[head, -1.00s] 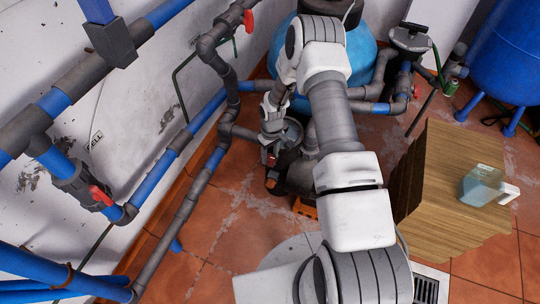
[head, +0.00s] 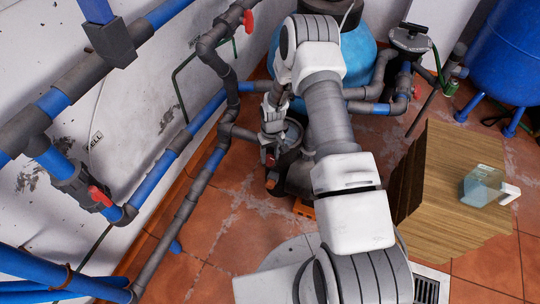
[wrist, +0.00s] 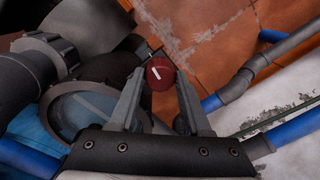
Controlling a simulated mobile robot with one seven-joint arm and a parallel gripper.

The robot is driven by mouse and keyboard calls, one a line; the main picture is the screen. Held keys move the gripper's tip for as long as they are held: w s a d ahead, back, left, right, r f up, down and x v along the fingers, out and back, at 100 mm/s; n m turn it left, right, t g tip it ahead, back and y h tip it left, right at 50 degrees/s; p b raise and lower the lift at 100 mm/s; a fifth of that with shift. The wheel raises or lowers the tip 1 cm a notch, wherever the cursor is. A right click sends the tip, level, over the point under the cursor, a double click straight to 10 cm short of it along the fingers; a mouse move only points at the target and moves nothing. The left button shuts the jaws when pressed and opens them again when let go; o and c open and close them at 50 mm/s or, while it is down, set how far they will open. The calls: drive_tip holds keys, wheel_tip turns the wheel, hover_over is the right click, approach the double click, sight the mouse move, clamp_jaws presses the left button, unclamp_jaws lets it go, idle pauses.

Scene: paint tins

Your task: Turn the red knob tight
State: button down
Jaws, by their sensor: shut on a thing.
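The red knob (wrist: 161,75) is small and round, with a short white mark on its face. In the wrist view it sits between the two grey fingertips of my gripper (wrist: 160,82), which is shut on it from both sides. In the head view my gripper (head: 270,148) reaches down to the pump in the middle, and a bit of red from the knob (head: 271,161) shows at its tip. The turn of the knob cannot be read from the head view.
A clear round pump lid (wrist: 88,120) and dark pipework lie close beside my gripper. Blue and grey wall pipes (head: 172,155) with red valve handles run at the left. A wooden box (head: 455,190) bearing a clear jug (head: 482,186) stands at the right.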

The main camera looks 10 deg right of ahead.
sight(272, 157)
drive_tip(key=shift+c, duration=1.8)
unclamp_jaws()
drive_tip(key=shift+r, duration=0.15)
wheel_tip(272, 157, up, 17)
drive_tip(key=p, duration=0.5)
drive_tip(key=shift+d, duration=0.35)
drive_tip(key=shift+r, duration=0.2)
